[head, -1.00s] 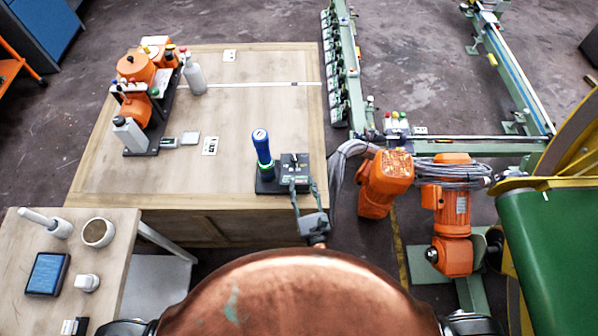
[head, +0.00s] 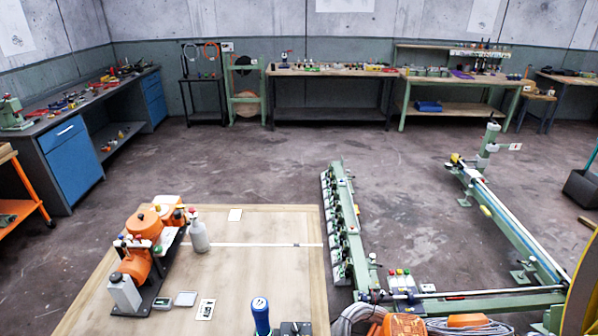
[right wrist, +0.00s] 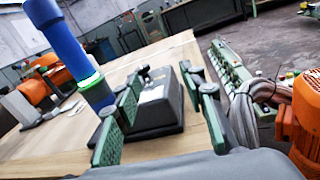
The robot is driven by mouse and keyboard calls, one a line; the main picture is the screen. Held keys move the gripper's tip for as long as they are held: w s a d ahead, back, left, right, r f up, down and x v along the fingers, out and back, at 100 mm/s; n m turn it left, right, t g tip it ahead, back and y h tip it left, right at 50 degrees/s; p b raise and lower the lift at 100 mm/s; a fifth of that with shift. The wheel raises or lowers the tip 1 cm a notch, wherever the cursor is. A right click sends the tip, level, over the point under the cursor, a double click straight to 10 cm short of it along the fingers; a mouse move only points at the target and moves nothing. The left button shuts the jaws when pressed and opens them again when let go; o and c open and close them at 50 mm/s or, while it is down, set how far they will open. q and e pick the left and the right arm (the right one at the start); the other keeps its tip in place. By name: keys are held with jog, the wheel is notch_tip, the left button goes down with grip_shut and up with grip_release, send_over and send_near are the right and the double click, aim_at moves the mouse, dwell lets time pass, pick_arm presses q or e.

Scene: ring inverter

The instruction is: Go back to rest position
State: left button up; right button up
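My right gripper (right wrist: 162,125) is open in the right wrist view, with green pads on its fingers. No object shows held between the fingers. A black box-shaped device (right wrist: 155,108) sits on the wooden table beyond them, and whether they touch it I cannot tell. A blue cylinder (right wrist: 62,42) with a green ring stands at the left there. In the head view the blue cylinder (head: 261,314) and the device (head: 295,328) show at the bottom edge. Neither of my grippers shows in the head view.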

jog(key=s+d+m+g+h, duration=0.15)
jog(key=d+m+h, duration=0.35)
jog(key=d+m, duration=0.55)
jog(key=s+d+m+g+h, duration=0.1)
jog(key=d+m+g+h, duration=0.25)
jog(key=d+m, duration=0.65)
jog(key=s+d+f+m+g, duration=0.5)
jog(key=s+d+f+m, duration=0.2)
jog(key=s+d, duration=0.45)
jog(key=s+a+f+m+g+y, duration=0.2)
jog(key=s+f+m+g+y, duration=0.25)
jog(key=s+m, duration=0.55)
jog(key=s+a+f+n+g+y, duration=0.1)
jog(key=s+f, duration=0.1)
jog(key=f, duration=1.2)
jog(key=s+f+n+g, duration=0.1)
jog(key=s+f, duration=0.1)
jog(key=f, duration=1.1)
jog(key=s+f+p, duration=0.1)
jog(key=s+f, duration=1.6)
jog(key=s, duration=0.4)
jog(key=shift+a+f+n+g, duration=0.2)
jog(key=shift+f+n+g, duration=0.05)
jog(key=shift+n+g, duration=0.2)
